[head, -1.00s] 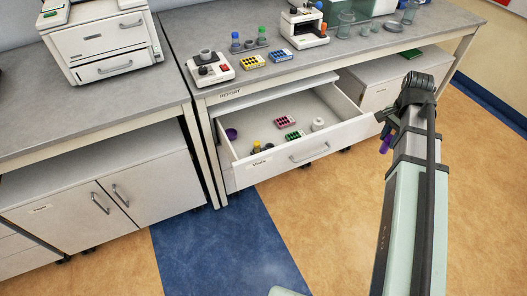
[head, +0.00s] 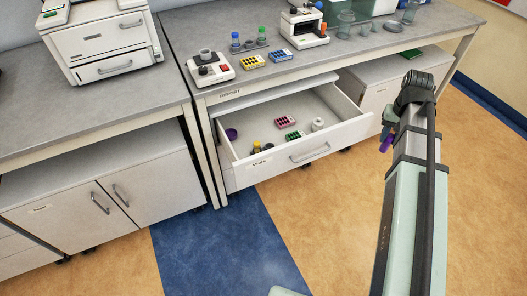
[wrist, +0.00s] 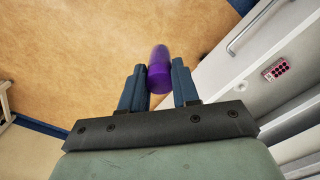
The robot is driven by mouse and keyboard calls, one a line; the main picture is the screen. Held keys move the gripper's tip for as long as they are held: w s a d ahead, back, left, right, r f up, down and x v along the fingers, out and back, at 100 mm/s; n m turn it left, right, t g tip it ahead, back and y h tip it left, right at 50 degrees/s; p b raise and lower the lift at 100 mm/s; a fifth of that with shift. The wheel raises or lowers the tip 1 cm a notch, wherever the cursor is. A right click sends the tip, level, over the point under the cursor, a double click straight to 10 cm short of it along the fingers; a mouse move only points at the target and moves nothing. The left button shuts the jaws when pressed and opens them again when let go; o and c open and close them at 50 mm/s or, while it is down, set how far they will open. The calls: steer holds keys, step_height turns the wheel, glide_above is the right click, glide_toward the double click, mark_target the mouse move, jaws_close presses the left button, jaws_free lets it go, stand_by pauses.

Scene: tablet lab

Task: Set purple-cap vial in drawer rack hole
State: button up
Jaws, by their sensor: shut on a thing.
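The purple-cap vial (wrist: 160,72) is held between the two fingers of my gripper (wrist: 159,84); its purple cap and a paler purple end show in the wrist view. In the head view the purple vial (head: 386,143) shows beside my arm, right of the open drawer and outside it. The drawer (head: 235,172) holds a pink rack (head: 285,122) with dark holes and a green rack (head: 294,135). The pink rack also shows in the wrist view (wrist: 277,68), right of my gripper. Which hole is free is too small to tell.
The drawer also holds a white round item (head: 318,124), a purple round item (head: 231,134) and small yellow and dark items (head: 257,146). The drawer handle (head: 310,153) sticks out in front. The floor in front is clear.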

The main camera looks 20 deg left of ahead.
stand_by(0.4)
steer(key=w+a+r+m, duration=0.1)
steer(key=w+r+m, duration=0.25)
steer(key=r, duration=0.65)
steer(key=w+a+n, duration=0.2)
steer(key=w+a, duration=0.1)
steer(key=a, duration=0.2)
steer(key=s+a+f+n, duration=0.1)
steer(key=a+f+n, duration=0.2)
steer(key=a+f, duration=0.7)
steer(key=a+f+n, duration=0.2)
steer(key=a+f, duration=0.5)
steer(key=a, duration=0.7)
steer(key=s+a+f+n, duration=0.1)
steer(key=a+f+n, duration=0.2)
steer(key=a+f, duration=0.7)
steer(key=shift+m, duration=0.25)
steer(key=shift+w+a+f, duration=0.1)
steer(key=shift+a+f, duration=0.15)
steer(key=shift+f, duration=0.45)
steer(key=shift+w+a+f, duration=0.1)
steer(key=shift+a+f, duration=0.1)
steer(key=shift+f, duration=0.45)
steer(key=shift+w+a+f, duration=0.1)
steer(key=shift+a+f, duration=0.15)
steer(key=shift+f, duration=0.45)
steer(key=shift+f, duration=0.45)
steer(key=o, duration=1.1)
